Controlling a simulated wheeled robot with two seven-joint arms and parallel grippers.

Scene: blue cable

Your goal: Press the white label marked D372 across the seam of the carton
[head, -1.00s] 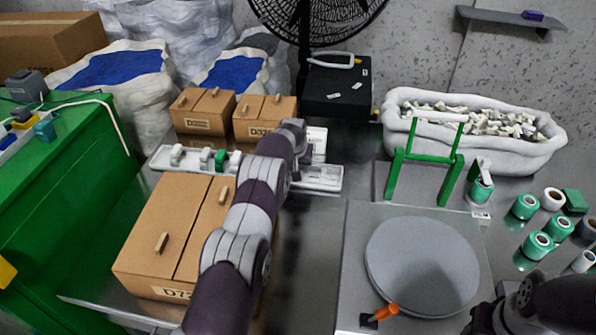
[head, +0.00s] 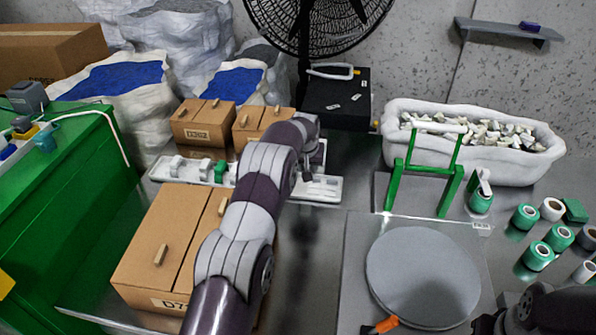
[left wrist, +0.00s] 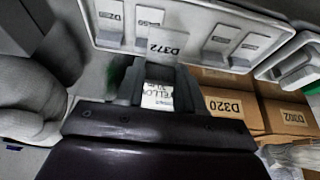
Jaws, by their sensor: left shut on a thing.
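The white label marked D372 (left wrist: 167,45) stands at the fingertips of my left gripper (left wrist: 158,88) in the left wrist view. The gripper is shut on it, with white printed text showing between the fingers. In the head view my left gripper (head: 306,182) is low over the right end of the pale tray (head: 323,188), and the label is hidden there. The large brown carton (head: 165,235) stands front left, its lid seam partly behind my left arm. My right gripper (head: 487,325) is partly in view at the bottom right; its fingers are unclear.
More labels (left wrist: 222,40) stand in the tray. Two small cartons (head: 203,122) (head: 262,125) sit behind it. A round grey plate (head: 422,275), green stand (head: 425,175) and several tape rolls (head: 537,255) lie to the right. A green cabinet (head: 65,210) borders the left.

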